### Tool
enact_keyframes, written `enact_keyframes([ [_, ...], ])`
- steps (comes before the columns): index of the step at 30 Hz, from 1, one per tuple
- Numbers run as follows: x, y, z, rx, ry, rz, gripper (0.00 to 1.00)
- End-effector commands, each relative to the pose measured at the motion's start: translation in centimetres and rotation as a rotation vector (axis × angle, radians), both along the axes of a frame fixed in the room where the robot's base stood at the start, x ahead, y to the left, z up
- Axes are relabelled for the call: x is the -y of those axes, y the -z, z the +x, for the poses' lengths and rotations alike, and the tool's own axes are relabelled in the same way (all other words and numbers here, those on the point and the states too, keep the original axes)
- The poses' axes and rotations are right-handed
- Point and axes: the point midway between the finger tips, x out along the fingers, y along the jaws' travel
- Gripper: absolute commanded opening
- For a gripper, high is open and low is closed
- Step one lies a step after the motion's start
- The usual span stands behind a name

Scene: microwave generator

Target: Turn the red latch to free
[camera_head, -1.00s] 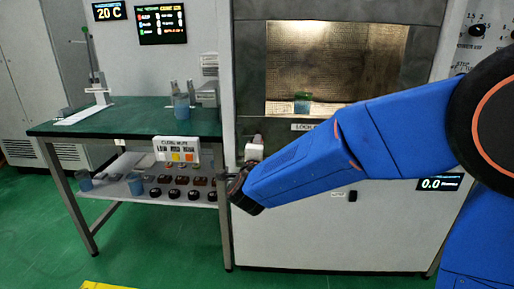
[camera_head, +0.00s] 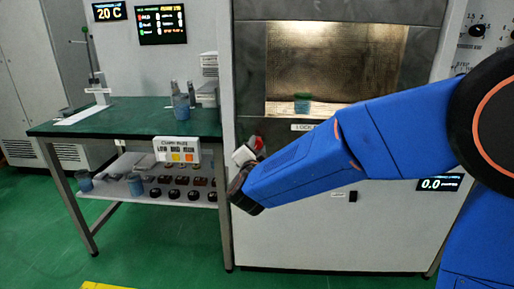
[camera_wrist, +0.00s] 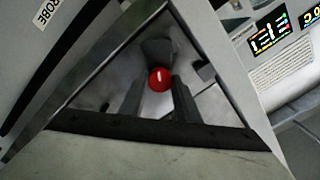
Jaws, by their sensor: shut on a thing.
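The red latch shows in the wrist view as a round red knob (camera_wrist: 159,79) between the two grey fingers of my gripper (camera_wrist: 158,98). My gripper is shut on it. The wrist view is tilted, with the fingers seen through a triangular frame. In the head view, a small red spot (camera_head: 259,143) shows at the left side of the chamber front, beside a tilted pale block (camera_head: 243,155). My blue arm hides most of my gripper and the latch's mount there, so the latch's exact angle cannot be told.
To the left stands a green-topped table (camera_head: 130,120) with a lower shelf of dark knobs. Green floor (camera_head: 165,245) is open in front.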

Motion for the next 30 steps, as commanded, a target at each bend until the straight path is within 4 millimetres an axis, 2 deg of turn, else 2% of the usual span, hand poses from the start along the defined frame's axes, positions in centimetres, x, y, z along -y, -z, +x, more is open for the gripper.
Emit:
enact_keyframes([
  [20, -0.05, 0.25, -0.07, -0.006, -0.002, -0.065, 0.07],
  [21, -0.04, 0.25, -0.07, -0.006, -0.002, -0.065, 0.34],
  [23, -0.05, 0.23, -0.07, -0.006, -0.002, -0.065, 0.48],
  [30, -0.02, 0.11, -0.03, -0.004, -0.001, -0.064, 0.48],
])
